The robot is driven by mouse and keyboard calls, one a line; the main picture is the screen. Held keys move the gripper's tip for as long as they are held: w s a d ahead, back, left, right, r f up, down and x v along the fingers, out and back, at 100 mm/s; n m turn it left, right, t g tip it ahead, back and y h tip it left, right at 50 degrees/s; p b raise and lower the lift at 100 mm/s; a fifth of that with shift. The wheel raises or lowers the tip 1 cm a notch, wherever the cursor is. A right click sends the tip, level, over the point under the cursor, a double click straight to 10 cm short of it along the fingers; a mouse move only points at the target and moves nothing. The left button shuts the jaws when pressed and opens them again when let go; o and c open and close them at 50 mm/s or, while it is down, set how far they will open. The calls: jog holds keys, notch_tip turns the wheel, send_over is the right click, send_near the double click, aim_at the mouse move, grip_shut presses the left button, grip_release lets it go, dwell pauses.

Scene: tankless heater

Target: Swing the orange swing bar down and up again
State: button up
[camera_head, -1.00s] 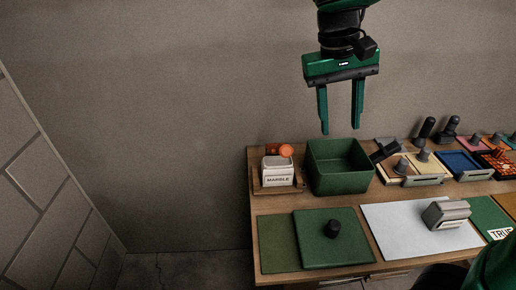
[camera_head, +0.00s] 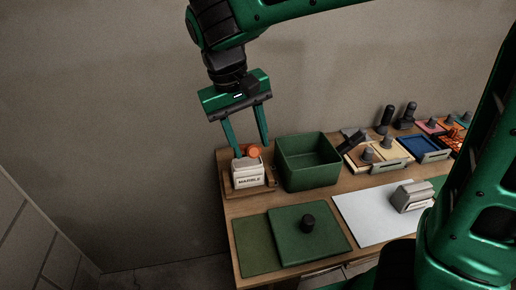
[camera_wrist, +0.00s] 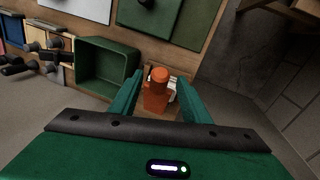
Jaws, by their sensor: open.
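The orange swing bar (camera_head: 254,151) shows at the back left of the table, behind a white block labelled MARBLE (camera_head: 248,174). In the wrist view the orange part (camera_wrist: 157,92) has a round end and lies between my fingers. My gripper (camera_head: 252,150) is open above and around this spot, pointing down, and it also shows in the wrist view (camera_wrist: 158,97). I cannot tell whether a finger touches the bar. Much of the bar is hidden by the block and the gripper in the head view.
A green open bin (camera_head: 309,163) stands just right of the block. A green board with a black knob (camera_head: 307,223) lies in front. A pale sheet (camera_head: 365,222) carries a grey block (camera_head: 411,197). Knobbed trays line the back right. The wall is close behind.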

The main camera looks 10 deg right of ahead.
aim_at(251, 146)
jog(key=shift+x, duration=1.7)
